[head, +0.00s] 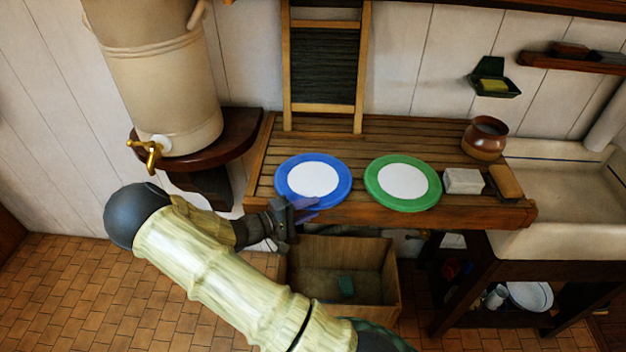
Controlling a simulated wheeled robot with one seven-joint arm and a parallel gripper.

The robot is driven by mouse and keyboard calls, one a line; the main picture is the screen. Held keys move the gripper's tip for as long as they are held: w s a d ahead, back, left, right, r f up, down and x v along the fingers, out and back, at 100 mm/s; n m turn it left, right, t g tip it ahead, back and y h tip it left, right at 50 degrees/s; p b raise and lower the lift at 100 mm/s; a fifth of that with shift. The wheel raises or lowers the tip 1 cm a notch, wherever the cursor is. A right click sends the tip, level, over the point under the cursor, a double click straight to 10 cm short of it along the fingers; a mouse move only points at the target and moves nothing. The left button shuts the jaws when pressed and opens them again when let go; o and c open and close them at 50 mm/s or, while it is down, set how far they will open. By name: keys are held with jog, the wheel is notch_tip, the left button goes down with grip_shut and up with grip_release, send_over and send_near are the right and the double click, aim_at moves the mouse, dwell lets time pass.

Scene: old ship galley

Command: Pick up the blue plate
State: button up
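The blue plate (314,180) has a wide blue rim and a white centre. It lies flat on the slatted wooden counter (400,130), left of a green-rimmed plate (403,183). My gripper (308,207) is at the near edge of the blue plate, and its fingers overlap the lower rim in the picture. I cannot tell whether the fingers touch the plate or whether they are open or shut on the rim.
A brown pot (485,138), a pale block (463,181) and a brush-like block (505,181) stand on the right. A washboard (324,70) leans at the back. A large tapped urn (160,80) is at left. An open wooden crate (345,245) sits below.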

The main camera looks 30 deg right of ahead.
jog(key=shift+c, duration=0.4)
grip_shut()
jog(key=shift+r, duration=0.1)
notch_tip(320, 180, up, 10)
jog(key=b, duration=0.2)
dwell(0.5)
